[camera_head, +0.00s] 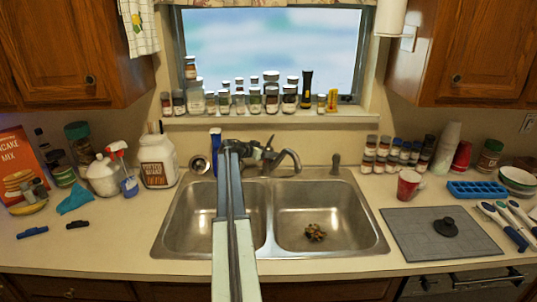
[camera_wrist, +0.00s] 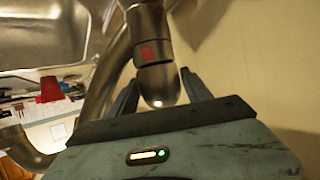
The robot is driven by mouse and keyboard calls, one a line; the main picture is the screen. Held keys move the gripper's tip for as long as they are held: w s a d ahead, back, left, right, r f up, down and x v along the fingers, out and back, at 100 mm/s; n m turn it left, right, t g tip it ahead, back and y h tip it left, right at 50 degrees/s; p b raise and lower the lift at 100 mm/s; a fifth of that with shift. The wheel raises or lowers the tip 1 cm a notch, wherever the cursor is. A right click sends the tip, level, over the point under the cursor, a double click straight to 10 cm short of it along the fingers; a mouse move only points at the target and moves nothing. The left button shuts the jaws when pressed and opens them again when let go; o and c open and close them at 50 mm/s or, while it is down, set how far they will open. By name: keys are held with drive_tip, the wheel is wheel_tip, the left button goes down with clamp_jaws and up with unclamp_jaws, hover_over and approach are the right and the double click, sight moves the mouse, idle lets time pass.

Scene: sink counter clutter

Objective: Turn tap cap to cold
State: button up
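The metal tap (camera_head: 290,157) stands behind the double sink, its curved spout reaching right; my arm partly hides its body. In the wrist view the rounded tap cap (camera_wrist: 160,87) is close up, on a metal body with a red mark (camera_wrist: 148,53). My gripper (camera_wrist: 158,76) has its two dark fingers apart, one on each side of the cap. A narrow gap shows by each finger, so it does not look clamped.
The sink (camera_head: 325,215) has two basins, with a small brown object (camera_head: 315,232) in the right one. A white jar (camera_head: 157,160) and a spray bottle (camera_head: 123,170) stand left. Jars line the sill. A red cup (camera_head: 408,184) and grey mat (camera_head: 430,245) are right.

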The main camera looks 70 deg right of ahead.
drive_tip(key=c, duration=1)
drive_tip(key=shift+o, duration=0.2)
drive_tip(key=shift+s+a+n+t+h, duration=0.25)
drive_tip(key=shift+n+t+h, duration=0.15)
drive_tip(key=shift+n+t, duration=0.4)
drive_tip(key=n+t, duration=0.2)
drive_tip(key=shift+w+d+t+h, duration=0.1)
drive_tip(key=shift+w+t+h, duration=0.05)
drive_tip(key=shift+t+h, duration=0.15)
drive_tip(key=shift+w+d+n+t, duration=0.1)
drive_tip(key=shift+w+n+t, duration=0.05)
drive_tip(key=shift+n+t, duration=0.3)
drive_tip(key=o, duration=1.1)
